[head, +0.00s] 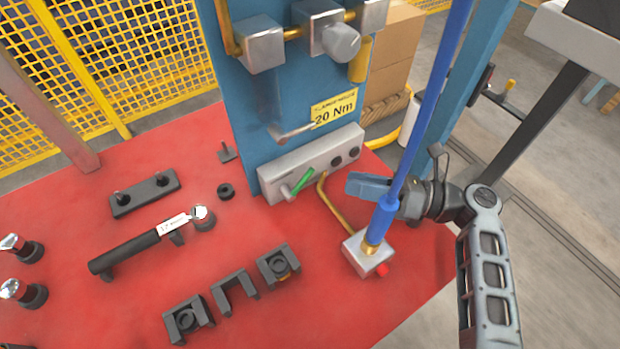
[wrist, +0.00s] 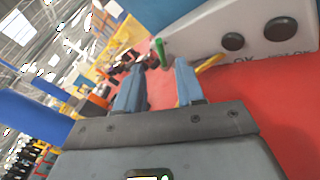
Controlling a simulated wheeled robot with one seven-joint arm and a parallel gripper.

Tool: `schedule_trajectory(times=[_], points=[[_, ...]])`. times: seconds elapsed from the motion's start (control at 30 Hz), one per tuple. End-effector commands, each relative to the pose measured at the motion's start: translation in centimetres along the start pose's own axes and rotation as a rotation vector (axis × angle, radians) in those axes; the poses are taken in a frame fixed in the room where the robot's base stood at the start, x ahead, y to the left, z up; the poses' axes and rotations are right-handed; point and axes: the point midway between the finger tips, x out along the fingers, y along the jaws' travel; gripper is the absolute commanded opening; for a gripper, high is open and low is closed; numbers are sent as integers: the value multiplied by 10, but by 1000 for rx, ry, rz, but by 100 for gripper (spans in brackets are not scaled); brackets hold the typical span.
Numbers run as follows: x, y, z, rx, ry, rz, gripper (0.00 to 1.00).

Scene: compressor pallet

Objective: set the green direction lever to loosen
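The green direction lever (head: 302,182) sticks out from the left part of the front of a grey control panel (head: 318,160) at the foot of the blue column. In the head view it slants up to the right. My gripper (head: 350,184) is right of the lever and apart from it, pointing left. In the wrist view, the two blue fingers of my gripper (wrist: 162,68) are spread with nothing between them. The lever (wrist: 160,52) shows beyond the fingertips, between them in the picture. Any lever markings are too small to read.
A blue hose (head: 432,110) rises from a metal block (head: 366,252) just below my gripper. A brass pipe (head: 335,208) bends between panel and block. Two dark buttons (head: 345,155) sit on the panel's right. A torque wrench (head: 150,240) and black holders (head: 235,288) lie on the red table (head: 100,310).

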Motion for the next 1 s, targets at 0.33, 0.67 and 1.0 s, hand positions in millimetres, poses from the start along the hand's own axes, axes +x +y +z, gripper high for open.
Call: schedule_trajectory(times=[0.33,0.67,1.0], points=[[48,1,1,-1,2,3,38],[76,1,0,0,1,1,38],[76,0,0,-1,1,1,29]])
